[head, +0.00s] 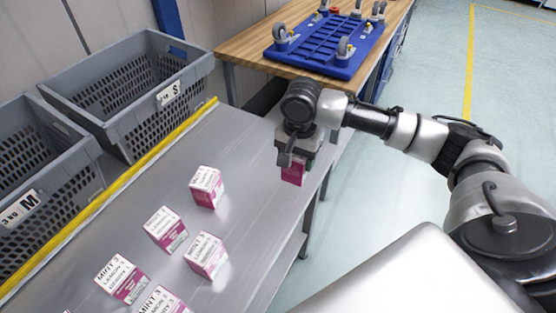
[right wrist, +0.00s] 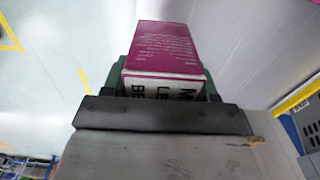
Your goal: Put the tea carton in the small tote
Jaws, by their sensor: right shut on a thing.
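My right gripper (head: 296,154) is shut on a magenta and white tea carton (head: 292,174), held above the right part of the metal table near its edge. In the right wrist view the carton (right wrist: 165,55) sticks out beyond the gripper (right wrist: 160,92), its lower white part between the fingers. The small tote is the grey crate labelled S (head: 168,93), at the back left beyond the yellow strip; the part of its inside that shows is empty. My left gripper is not in view.
Several similar tea cartons (head: 206,187) stand on the metal table (head: 250,190). A blue wheeled dolly (head: 325,45) lies on a wooden bench (head: 240,46) behind. The table between the cartons and the S tote is clear.

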